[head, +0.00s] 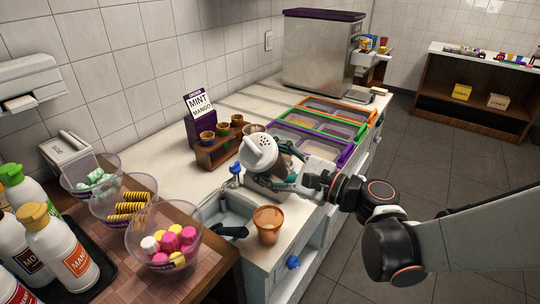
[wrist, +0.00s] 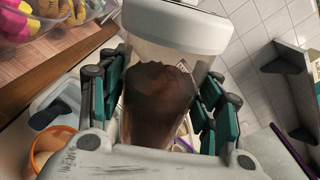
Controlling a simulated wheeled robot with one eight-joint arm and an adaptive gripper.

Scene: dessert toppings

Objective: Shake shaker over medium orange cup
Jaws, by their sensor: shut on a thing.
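The shaker (head: 258,152) has a white perforated cap and is tilted in the head view, with its cap toward the upper left. In the wrist view the shaker (wrist: 160,95) is a clear jar with dark brown contents and a white cap at the top. My gripper (head: 285,178) is shut on its body, and its teal-padded fingers show on both sides of the jar in the wrist view (wrist: 165,108). The medium orange cup (head: 268,226) stands upright on the counter's front corner, below the shaker and apart from it. An orange rim (wrist: 45,150) shows at the lower left of the wrist view.
A sink (head: 230,213) with a blue-handled tap lies left of the cup. Bowls of toppings (head: 163,240) and bottles (head: 60,245) stand at the left. A wooden holder with small cups (head: 215,150) is behind the shaker. Colour-rimmed topping trays (head: 310,150) are at the right.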

